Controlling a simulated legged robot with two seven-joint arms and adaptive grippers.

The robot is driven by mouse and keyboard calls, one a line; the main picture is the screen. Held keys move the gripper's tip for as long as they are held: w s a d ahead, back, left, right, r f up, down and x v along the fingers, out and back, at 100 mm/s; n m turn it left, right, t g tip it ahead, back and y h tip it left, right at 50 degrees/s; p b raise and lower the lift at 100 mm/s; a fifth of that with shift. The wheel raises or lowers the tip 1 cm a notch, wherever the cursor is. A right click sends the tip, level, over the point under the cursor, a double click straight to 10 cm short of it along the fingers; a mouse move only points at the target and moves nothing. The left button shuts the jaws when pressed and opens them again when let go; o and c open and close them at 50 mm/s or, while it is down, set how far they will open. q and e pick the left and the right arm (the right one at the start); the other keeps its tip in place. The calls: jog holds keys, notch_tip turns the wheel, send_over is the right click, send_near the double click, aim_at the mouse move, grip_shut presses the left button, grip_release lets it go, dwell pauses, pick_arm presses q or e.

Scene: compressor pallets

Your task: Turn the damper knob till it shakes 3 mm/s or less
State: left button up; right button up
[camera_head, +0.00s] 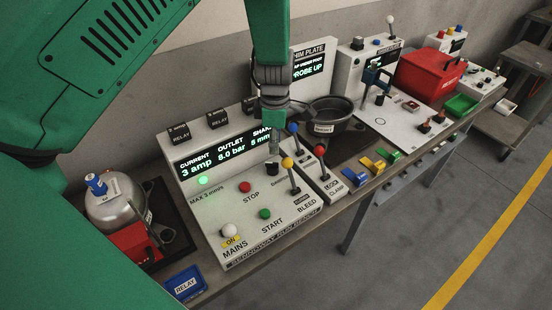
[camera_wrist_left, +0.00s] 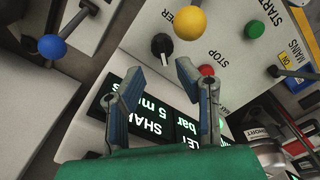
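The black damper knob (camera_head: 272,167) stands on the sloping white test bench panel (camera_head: 233,200). In the left wrist view the knob (camera_wrist_left: 161,45) shows a white pointer mark and is clear of the fingers. My left gripper (camera_head: 275,140) hangs just above the knob, pointing down. In the left wrist view the gripper (camera_wrist_left: 148,62) has its two fingers apart with nothing between them. The display (camera_head: 225,150) reads 3 amp, 8.0 bar and shake 5 mm; its right end is partly hidden by the gripper. My right gripper is not in view.
A yellow-balled lever (camera_head: 288,163), a blue-balled lever (camera_head: 292,128) and a red-balled lever (camera_head: 320,150) stand right of the knob. Red stop (camera_head: 245,187) and green start (camera_head: 265,213) buttons lie left and in front. A green lamp (camera_head: 203,180) glows.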

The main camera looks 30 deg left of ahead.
aim_at(275, 163)
pick_arm(q)
jog(key=f, duration=0.6)
jog(key=shift+d, duration=0.3)
jog(key=shift+a+f+p, duration=0.15)
jog(key=shift+f+p, duration=0.15)
jog(key=shift+f, duration=0.2)
jog(key=shift+a+f, duration=0.15)
grip_shut()
